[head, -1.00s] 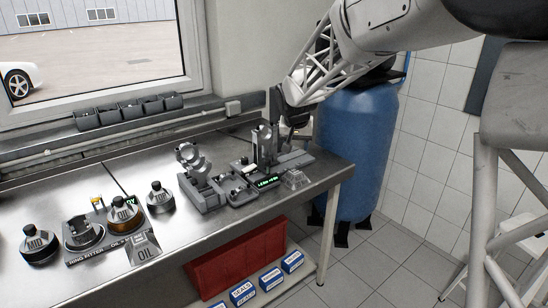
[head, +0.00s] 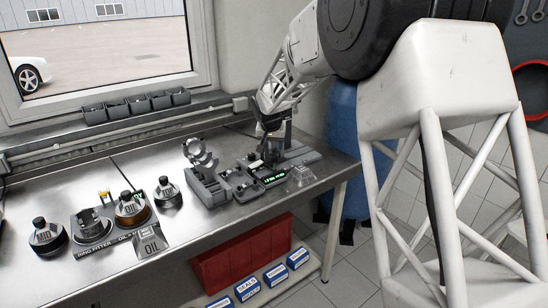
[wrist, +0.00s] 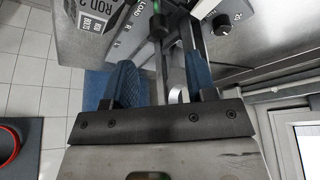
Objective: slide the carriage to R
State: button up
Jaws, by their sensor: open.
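My gripper (wrist: 160,78) is open in the wrist view, with its two blue-padded fingers apart. Between and beyond them run metal rails (wrist: 174,75) and a dark round knob (wrist: 159,28), which may belong to the carriage. I cannot see a finger touching it. The carriage cannot be made out clearly there.
A grey stand with open rings (head: 200,157) is left of the device. A blue tank (head: 343,150) stands behind.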

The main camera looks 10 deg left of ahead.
aim_at(274, 156)
jog(key=shift+x, duration=3.9)
jog(key=shift+c, duration=0.5)
grip_shut()
